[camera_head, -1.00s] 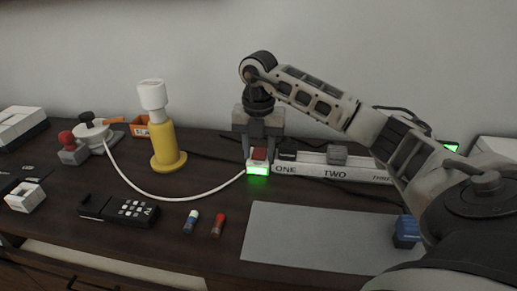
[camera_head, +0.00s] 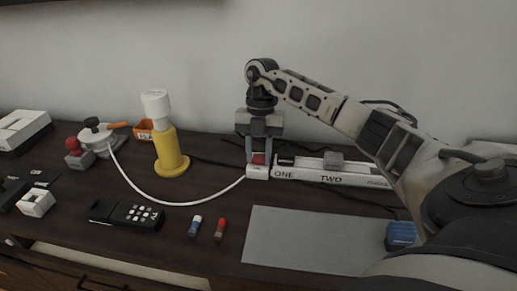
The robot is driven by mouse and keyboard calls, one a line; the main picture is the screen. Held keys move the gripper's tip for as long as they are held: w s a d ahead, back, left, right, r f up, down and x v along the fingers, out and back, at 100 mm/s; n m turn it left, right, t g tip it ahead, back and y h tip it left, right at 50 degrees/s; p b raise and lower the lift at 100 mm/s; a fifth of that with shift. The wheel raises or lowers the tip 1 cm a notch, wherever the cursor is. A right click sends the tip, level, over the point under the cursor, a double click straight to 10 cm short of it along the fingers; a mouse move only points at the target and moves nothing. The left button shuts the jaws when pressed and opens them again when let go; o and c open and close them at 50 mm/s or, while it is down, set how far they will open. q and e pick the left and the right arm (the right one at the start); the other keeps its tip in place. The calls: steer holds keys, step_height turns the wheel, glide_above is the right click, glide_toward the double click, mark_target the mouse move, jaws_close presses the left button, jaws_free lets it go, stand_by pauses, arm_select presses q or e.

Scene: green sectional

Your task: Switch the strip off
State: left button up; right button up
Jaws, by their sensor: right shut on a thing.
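The white power strip (camera_head: 330,178) lies at the back of the table, with sockets marked ONE, TWO and a third label. Its left end (camera_head: 257,173) carries a red switch (camera_head: 258,159), and the small lamp there is dark. My right gripper (camera_head: 258,158) points down over this end, with its fingers shut on the red switch. A grey plug sits on the strip near TWO. My left gripper is not in view.
A white cord runs from the strip's left end to a round white device (camera_head: 97,137). A grey mat (camera_head: 310,240) lies bare in front.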

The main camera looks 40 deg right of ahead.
mark_target(261, 154)
steer(key=o, duration=0.7)
arm_select(q)
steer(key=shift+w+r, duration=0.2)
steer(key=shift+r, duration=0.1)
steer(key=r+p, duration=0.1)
steer(key=p, duration=0.2)
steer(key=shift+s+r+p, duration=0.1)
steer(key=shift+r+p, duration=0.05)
steer(key=shift+p, duration=0.25)
arm_select(e)
steer(key=v, duration=1.6)
steer(key=shift+f, duration=0.1)
